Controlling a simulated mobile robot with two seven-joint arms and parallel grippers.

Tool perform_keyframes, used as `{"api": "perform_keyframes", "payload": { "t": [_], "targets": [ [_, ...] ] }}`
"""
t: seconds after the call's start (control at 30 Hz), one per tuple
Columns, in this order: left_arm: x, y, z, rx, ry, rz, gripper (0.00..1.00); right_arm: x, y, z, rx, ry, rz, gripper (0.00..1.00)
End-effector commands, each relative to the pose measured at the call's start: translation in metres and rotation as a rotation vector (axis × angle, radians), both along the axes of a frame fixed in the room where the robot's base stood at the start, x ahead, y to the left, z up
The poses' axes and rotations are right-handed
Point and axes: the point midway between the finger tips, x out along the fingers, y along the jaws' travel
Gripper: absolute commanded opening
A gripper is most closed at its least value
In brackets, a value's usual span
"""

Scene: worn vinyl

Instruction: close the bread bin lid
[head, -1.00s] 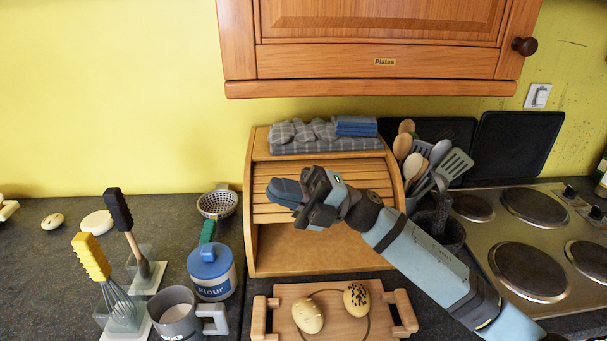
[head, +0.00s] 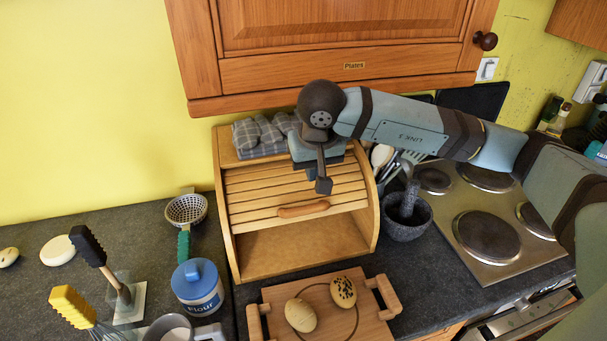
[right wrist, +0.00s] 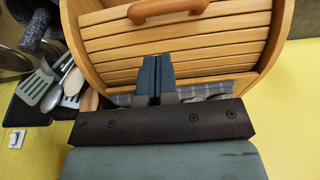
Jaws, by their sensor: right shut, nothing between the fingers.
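The wooden bread bin (head: 228,230) stands on the counter against the yellow wall. Its slatted roll-top lid (head: 247,195) is partly lowered, with the handle (head: 303,209) at its lower edge and the front below it open. The lid and handle (right wrist: 168,9) also show in the right wrist view. My right gripper (head: 318,170) is over the upper right of the lid, above and behind the handle, and partly hidden by my wrist. In the right wrist view its fingers (right wrist: 155,75) are together and empty, pointing at the slats; I cannot tell whether they touch. My left gripper is not seen.
Folded grey cloths (head: 258,135) lie on top of the bin under the cabinet (head: 330,65). A board with two bread rolls (head: 375,320) sits in front. A flour jar (head: 198,290) is left; a mortar (head: 407,222), utensils and the hob (head: 485,238) are right.

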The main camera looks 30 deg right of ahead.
Motion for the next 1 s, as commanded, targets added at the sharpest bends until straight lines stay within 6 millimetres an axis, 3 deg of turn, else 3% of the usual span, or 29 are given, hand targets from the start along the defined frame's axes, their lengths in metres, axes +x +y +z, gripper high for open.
{"api": "perform_keyframes", "payload": {
  "t": [0.3, 0.5, 1.0],
  "targets": [
    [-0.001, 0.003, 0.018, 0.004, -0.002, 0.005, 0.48, 0.011, -0.002, -0.055, 0.004, 0.005, -0.002, 0.0],
    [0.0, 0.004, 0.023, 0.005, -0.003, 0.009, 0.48, 0.017, -0.003, -0.078, 0.005, 0.003, -0.001, 0.0],
    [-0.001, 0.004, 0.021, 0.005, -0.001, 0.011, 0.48, 0.019, -0.003, -0.085, 0.006, 0.0, -0.002, 0.0]
  ]
}}
